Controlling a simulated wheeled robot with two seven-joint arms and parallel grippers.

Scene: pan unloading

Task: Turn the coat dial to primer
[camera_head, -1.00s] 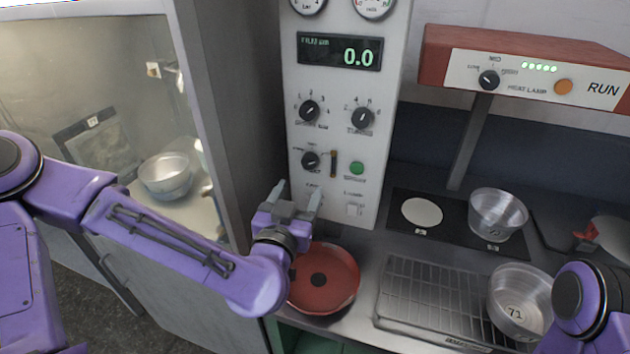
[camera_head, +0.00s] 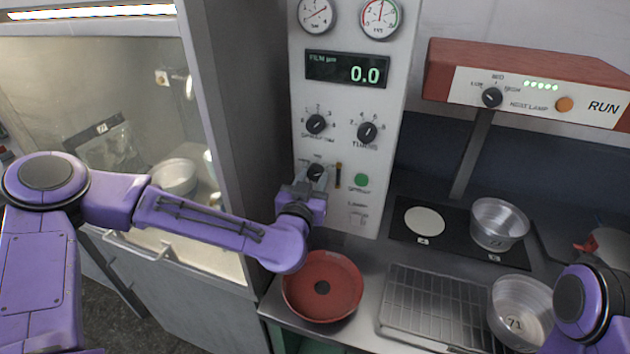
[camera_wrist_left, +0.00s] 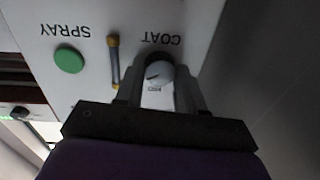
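The coat dial (camera_head: 315,171) is a small dark knob low on the white control panel, left of the green spray button. My left gripper (camera_head: 313,180) is at this dial, with one finger on each side. In the left wrist view the dial (camera_wrist_left: 158,73) sits between the two fingers (camera_wrist_left: 160,82), under the upside-down word COAT. The fingers look apart, with little room around the knob; firm contact cannot be made out. The pointer's setting is too small to read. My right gripper is out of view; only part of that arm shows at the right edge.
The green button (camera_head: 361,180) and a slim brass-ended handle (camera_head: 338,175) are close right of the dial. Two larger knobs and a display (camera_head: 347,70) reading 0.0 are above. A red pan (camera_head: 322,287) lies below on the counter. Metal bowls stand at right.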

